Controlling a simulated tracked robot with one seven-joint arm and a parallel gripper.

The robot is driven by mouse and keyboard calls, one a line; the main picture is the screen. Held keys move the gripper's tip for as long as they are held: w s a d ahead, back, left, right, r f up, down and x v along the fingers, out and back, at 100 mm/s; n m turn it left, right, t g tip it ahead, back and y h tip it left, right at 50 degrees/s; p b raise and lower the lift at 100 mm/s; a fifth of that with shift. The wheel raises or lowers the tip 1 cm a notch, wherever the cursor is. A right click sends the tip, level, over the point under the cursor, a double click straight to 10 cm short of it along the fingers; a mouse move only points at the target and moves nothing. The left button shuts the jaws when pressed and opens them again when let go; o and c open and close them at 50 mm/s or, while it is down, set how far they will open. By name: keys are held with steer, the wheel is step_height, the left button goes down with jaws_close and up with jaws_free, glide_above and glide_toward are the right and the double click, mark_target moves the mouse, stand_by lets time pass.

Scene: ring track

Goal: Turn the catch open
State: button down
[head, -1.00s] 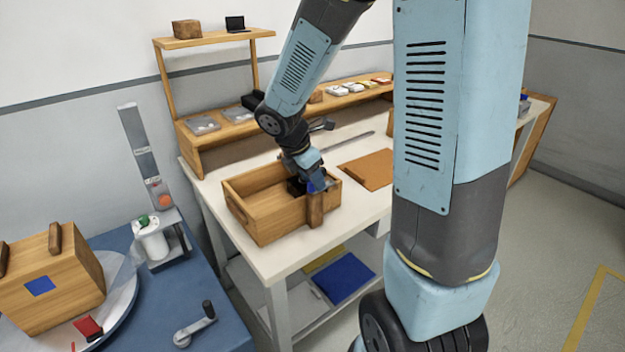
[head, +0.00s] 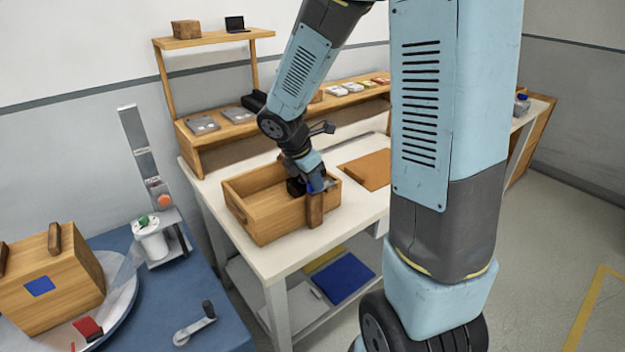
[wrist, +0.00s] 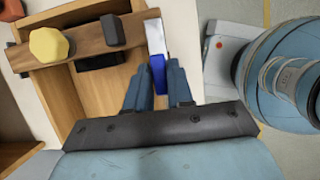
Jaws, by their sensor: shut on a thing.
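My gripper (wrist: 157,88) reaches down over the right end of an open wooden box (head: 256,229) on the white bench. It is shut on a blue piece (wrist: 158,72) joined to a pale metal plate, which looks like the catch; its details are partly hidden by the fingers. In the wrist view the plate lies at the end of a brown wooden bar (wrist: 80,45), which carries a yellow knob (wrist: 48,44) and a dark block (wrist: 112,30). In the head view an upright wooden block (head: 315,211) stands at the box's near right corner, just below my gripper.
A brown board (head: 368,169) lies to the right of the box. Shelves (head: 205,155) stand behind it. A blue table (head: 222,330) at lower left holds a crank (head: 195,325), a spool and a wooden case (head: 60,290). My upper arm hides the bench's right part.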

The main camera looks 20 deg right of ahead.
steer(key=shift+m, duration=0.3)
steer(key=m+g, duration=0.1)
steer(key=m, duration=0.2)
steer(key=shift+w+m+g, duration=0.15)
steer(key=shift+m+g, duration=0.15)
steer(key=m+g, duration=0.1)
steer(key=m, duration=0.3)
steer(key=shift+w+m+g, duration=0.1)
steer(key=shift+m+g, duration=0.2)
steer(key=shift+g, duration=0.1)
steer(key=m+g+y, duration=0.1)
steer(key=m, duration=0.3)
steer(key=shift+w+m, duration=0.1)
steer(key=shift+m, duration=0.2)
steer(key=shift+d+m+g+y, duration=0.1)
steer(key=shift+m+g+y, duration=0.3)
steer(key=shift+m, duration=0.7)
steer(key=shift+d+m+g+y, duration=0.1)
steer(key=shift+m+g+y, duration=0.1)
steer(key=shift+m+y, duration=0.65)
steer(key=shift+m, duration=0.45)
steer(key=shift+h, duration=0.25)
steer(key=c, duration=1.1)
jaws_free()
